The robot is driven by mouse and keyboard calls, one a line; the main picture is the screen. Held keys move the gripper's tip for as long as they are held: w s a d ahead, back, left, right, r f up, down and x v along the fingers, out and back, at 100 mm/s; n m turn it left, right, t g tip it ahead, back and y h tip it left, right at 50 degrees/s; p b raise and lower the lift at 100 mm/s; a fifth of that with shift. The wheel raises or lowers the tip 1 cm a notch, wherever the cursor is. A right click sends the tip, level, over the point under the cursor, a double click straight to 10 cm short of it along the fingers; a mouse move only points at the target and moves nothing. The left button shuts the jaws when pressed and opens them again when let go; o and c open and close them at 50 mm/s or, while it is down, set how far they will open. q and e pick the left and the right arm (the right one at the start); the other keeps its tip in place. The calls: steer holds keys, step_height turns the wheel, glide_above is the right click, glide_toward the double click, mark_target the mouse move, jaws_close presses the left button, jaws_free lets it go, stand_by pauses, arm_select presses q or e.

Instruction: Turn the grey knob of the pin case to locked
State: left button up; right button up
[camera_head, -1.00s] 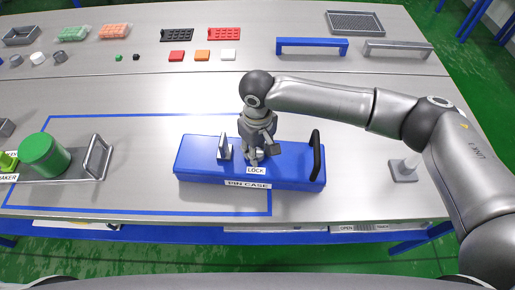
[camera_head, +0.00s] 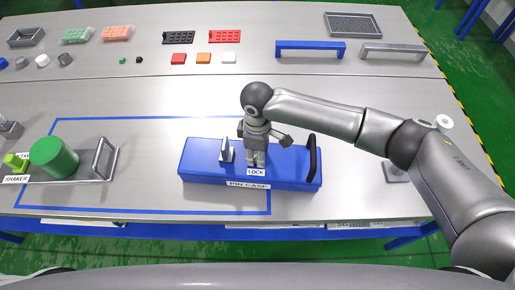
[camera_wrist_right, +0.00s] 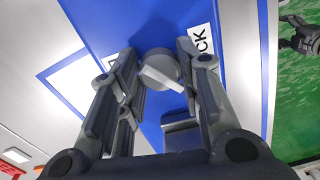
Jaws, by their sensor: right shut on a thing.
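The gripper hides the knob in the head view.
A grey upright bracket (camera_head: 227,152) stands on the case left of my gripper. A green drum (camera_head: 54,157) on a tray with a metal handle (camera_head: 104,158) stands at the left. Blue (camera_head: 310,50) and grey (camera_head: 392,52) bars stand at the back. Table space behind the case is clear.

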steer(key=n+p, duration=0.1)
steer(key=n, duration=0.3)
steer(key=shift+n, duration=0.3)
steer(key=n+p, duration=0.1)
steer(key=n, duration=0.4)
steer(key=shift+n, duration=0.3)
steer(key=o, duration=1)
step_height(320, 180, up, 12)
stand_by(0.6)
